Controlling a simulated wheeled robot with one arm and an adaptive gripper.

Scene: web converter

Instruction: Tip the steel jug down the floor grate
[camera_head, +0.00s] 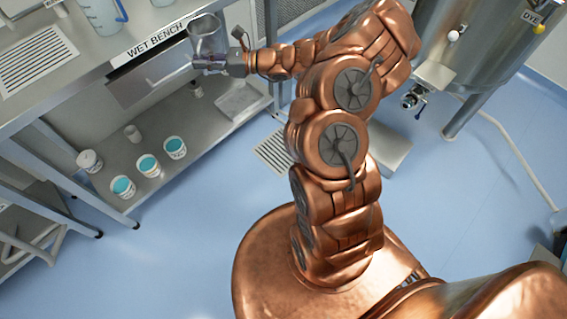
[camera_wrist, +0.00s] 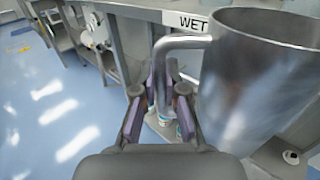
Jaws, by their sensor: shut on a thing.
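The steel jug (camera_head: 207,36) is held up in front of the wet bench and looks upright in the head view. In the wrist view the jug (camera_wrist: 262,85) fills the right side, its mouth at the top and its handle (camera_wrist: 180,43) facing me. My gripper (camera_head: 210,64) is shut on the handle; its purple-sided fingers (camera_wrist: 169,88) close around it. The jug's contents cannot be seen. The floor grate (camera_head: 271,152) is a slatted panel in the blue floor, below and right of the jug in the head view, partly hidden by my arm.
The steel wet bench (camera_head: 98,75) stands at left, with a slatted panel (camera_head: 38,60) and a clear jug (camera_head: 102,14) on top. White tubs of teal liquid (camera_head: 148,164) stand on its lower shelf. A steel dye tank (camera_head: 480,45) is at upper right. Blue floor is open around the grate.

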